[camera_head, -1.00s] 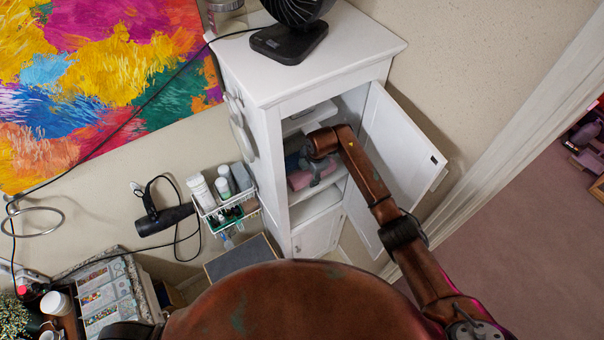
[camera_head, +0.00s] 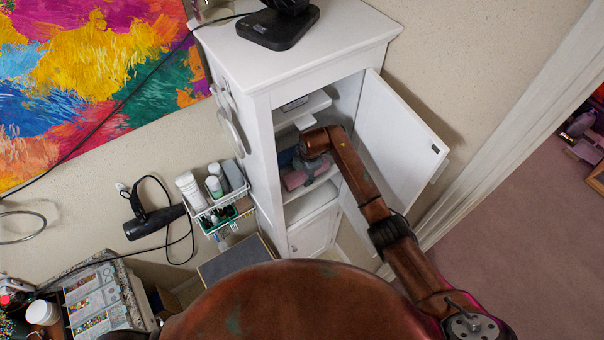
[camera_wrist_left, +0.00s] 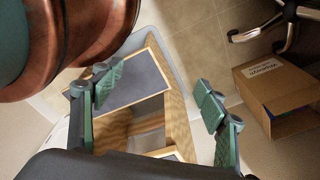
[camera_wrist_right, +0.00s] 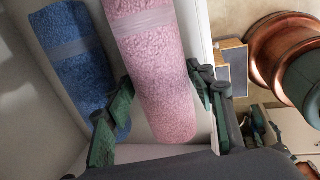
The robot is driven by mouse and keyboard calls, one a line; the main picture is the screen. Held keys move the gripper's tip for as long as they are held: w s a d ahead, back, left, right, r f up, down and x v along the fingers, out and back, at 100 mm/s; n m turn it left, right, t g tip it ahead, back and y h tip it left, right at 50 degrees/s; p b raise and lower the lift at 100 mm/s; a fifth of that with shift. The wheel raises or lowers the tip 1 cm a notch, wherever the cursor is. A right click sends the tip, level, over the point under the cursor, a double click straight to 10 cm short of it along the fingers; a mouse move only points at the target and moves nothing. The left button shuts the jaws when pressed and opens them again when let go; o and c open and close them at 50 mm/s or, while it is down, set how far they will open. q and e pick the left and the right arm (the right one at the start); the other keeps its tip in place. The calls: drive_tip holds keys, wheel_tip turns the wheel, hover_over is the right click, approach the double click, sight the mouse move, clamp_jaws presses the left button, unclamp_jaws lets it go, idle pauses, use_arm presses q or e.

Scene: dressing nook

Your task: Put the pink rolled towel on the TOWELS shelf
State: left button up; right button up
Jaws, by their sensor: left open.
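The pink rolled towel (camera_head: 294,180), with a pale band (camera_wrist_right: 142,22), lies inside the open white cabinet (camera_head: 262,140), at a middle shelf (camera_head: 300,191). My right gripper (camera_wrist_right: 160,80) reaches in; its fingers lie along both sides of the towel and appear shut on it. In the head view the right gripper (camera_head: 313,163) partly hides the towel. A blue rolled towel (camera_wrist_right: 75,55) lies beside it, to the left in the right wrist view. No shelf label can be read. My left gripper (camera_wrist_left: 160,88) is open and empty, outside the cabinet.
The cabinet door (camera_head: 398,140) stands open to the right of my right arm. A fan (camera_head: 278,28) stands on top. A wire basket with bottles (camera_head: 222,208) hangs at the cabinet's left side. A cardboard box (camera_wrist_left: 280,95) is on the floor.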

drive_tip(key=o, duration=0.4)
drive_tip(key=shift+r, duration=0.3)
drive_tip(key=b+v, duration=0.1)
drive_tip(key=v, duration=0.5)
drive_tip(key=shift+b, duration=0.3)
drive_tip(key=shift+s+r, duration=0.2)
drive_tip(key=shift+r, duration=0.4)
drive_tip(key=shift+d, duration=0.1)
